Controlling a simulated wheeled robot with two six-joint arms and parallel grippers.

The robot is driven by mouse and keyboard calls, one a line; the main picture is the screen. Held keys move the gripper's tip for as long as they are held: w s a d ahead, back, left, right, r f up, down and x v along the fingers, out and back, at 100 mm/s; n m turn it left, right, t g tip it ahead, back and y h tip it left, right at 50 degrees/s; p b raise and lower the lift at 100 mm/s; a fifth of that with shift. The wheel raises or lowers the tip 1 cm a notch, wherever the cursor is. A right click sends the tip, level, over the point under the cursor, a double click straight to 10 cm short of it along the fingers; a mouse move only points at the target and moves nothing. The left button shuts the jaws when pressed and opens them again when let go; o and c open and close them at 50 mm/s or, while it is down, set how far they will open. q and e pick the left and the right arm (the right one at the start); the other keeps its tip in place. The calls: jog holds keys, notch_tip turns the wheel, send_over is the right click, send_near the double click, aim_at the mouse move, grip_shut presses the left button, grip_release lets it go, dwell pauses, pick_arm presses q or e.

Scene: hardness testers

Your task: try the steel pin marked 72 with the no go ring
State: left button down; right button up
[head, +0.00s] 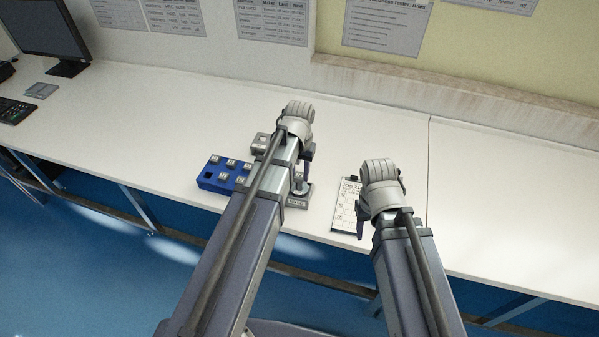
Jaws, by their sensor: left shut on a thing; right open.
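My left gripper (306,158) is over the bench, its fingers pointing down and mostly hidden by its own wrist and arm. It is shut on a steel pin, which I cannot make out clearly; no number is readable. Just below it stands the no go ring's grey block (297,203), with a dark label on its front and a round metal part on top. Whether the pin touches the ring is hidden. A blue rack (212,187) to the left holds several steel pins and shows one dark empty hole. My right gripper (362,220) is open and empty at the card's right side.
A small grey block (260,143) sits behind the rack, partly behind my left arm. A white printed card (346,206) lies right of the no go block. A monitor (45,35) and keyboard (14,111) are far left. The bench (500,190) is clear on the right.

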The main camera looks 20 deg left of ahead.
pick_arm(q)
jog(key=shift+r+p, duration=0.35)
dwell(0.7)
jog(key=shift+r+p, duration=1.95)
